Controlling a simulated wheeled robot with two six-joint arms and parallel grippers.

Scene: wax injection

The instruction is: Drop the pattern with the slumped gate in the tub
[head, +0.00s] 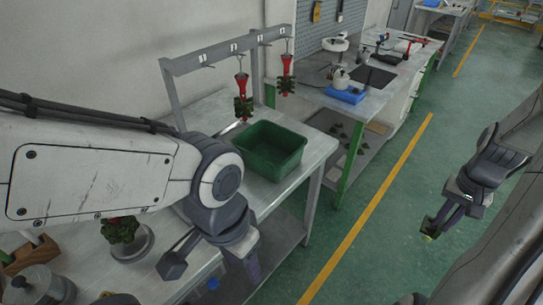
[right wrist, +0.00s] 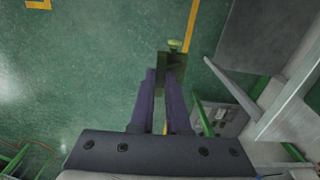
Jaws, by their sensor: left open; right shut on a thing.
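Two red patterns with dark green leafy clusters hang from the grey rack, one at the left (head: 242,97) and one at the right (head: 287,76). I cannot tell which gate is slumped. The green tub (head: 270,150) stands on the bench below the rack and looks empty. My left gripper (head: 212,268) is open, in front of the tub. My right gripper (head: 444,215) is shut on a dark green piece (right wrist: 173,66) with a lighter green end, out over the floor.
The grey rack (head: 225,48) stands at the back of the bench. A metal canister (head: 40,287) and a wooden block (head: 30,255) are at lower left. A second workbench (head: 375,85) with a blue scale (head: 347,95) stands behind.

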